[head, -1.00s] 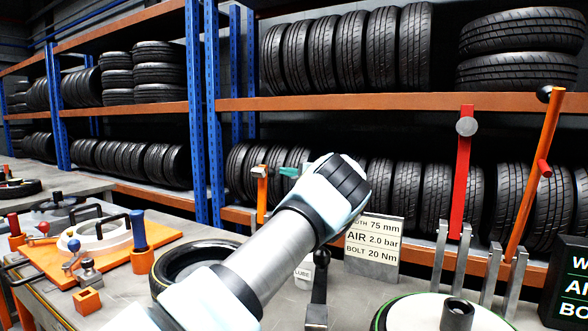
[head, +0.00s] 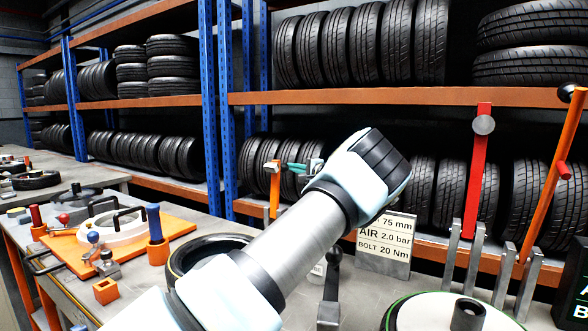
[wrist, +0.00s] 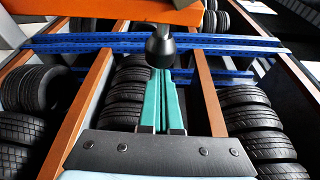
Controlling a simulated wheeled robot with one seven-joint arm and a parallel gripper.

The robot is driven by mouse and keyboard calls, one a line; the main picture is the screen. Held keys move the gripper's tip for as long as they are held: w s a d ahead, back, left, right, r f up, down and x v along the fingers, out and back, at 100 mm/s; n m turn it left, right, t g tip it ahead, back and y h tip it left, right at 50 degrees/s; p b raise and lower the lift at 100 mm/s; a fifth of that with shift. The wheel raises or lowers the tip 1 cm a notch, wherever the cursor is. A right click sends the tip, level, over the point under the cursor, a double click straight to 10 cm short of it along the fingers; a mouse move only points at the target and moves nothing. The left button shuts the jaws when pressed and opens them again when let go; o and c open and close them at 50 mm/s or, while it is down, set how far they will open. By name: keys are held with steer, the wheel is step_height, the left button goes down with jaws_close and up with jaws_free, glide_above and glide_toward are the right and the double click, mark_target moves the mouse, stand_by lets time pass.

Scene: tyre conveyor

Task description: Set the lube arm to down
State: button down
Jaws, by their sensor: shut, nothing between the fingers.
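A white LUBE label (head: 318,270) is partly hidden behind my arm. Beside it a black lever with a ball top (head: 334,256) stands upright on the bench. An orange upright arm (head: 275,188) stands further left, behind the bench tyre. I cannot tell which of the two is the lube arm. My gripper (head: 294,167) has teal fingers pointing left, close to the top of the orange arm. In the wrist view the fingers (wrist: 164,88) are together and empty. A black ball knob (wrist: 160,48) under an orange bar (wrist: 150,10) is just beyond the fingertips; contact is unclear.
A sign (head: 386,245) stands right of the black lever. A red lever (head: 477,165) and a tall orange lever (head: 556,175) rise at right. A tyre (head: 195,256) and an orange fixture board (head: 160,237) lie left. Tyre racks (head: 400,97) fill the background.

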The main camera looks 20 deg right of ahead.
mark_target(280, 167)
steer(key=shift+s+a+f+b, duration=0.1)
steer(key=shift+b, duration=0.35)
steer(key=shift+s+a+r+n+b, duration=0.2)
steer(key=shift+n+b, duration=0.2)
steer(key=shift+b, duration=0.55)
steer(key=shift+s+a+b, duration=0.15)
steer(key=shift+b, duration=0.5)
steer(key=s+a+n+b, duration=0.1)
steer(key=b, duration=0.5)
steer(key=shift+s+a+n+t+b, duration=0.2)
steer(key=shift+n+t+b, duration=0.1)
steer(key=shift+t+b, duration=0.1)
steer(key=s+a+n+b, duration=0.1)
steer(key=b, duration=0.3)
steer(key=s+a+r+n+y+b, duration=0.1)
steer(key=b, duration=0.3)
steer(key=shift+s+a+t+b, duration=0.2)
steer(key=shift+a+t+b, duration=0.1)
steer(key=s+a+b, duration=0.4)
steer(key=b, duration=0.5)
steer(key=shift+s+a+r+b, duration=0.1)
steer(key=shift+a+b, duration=0.15)
steer(key=shift+b, duration=0.2)
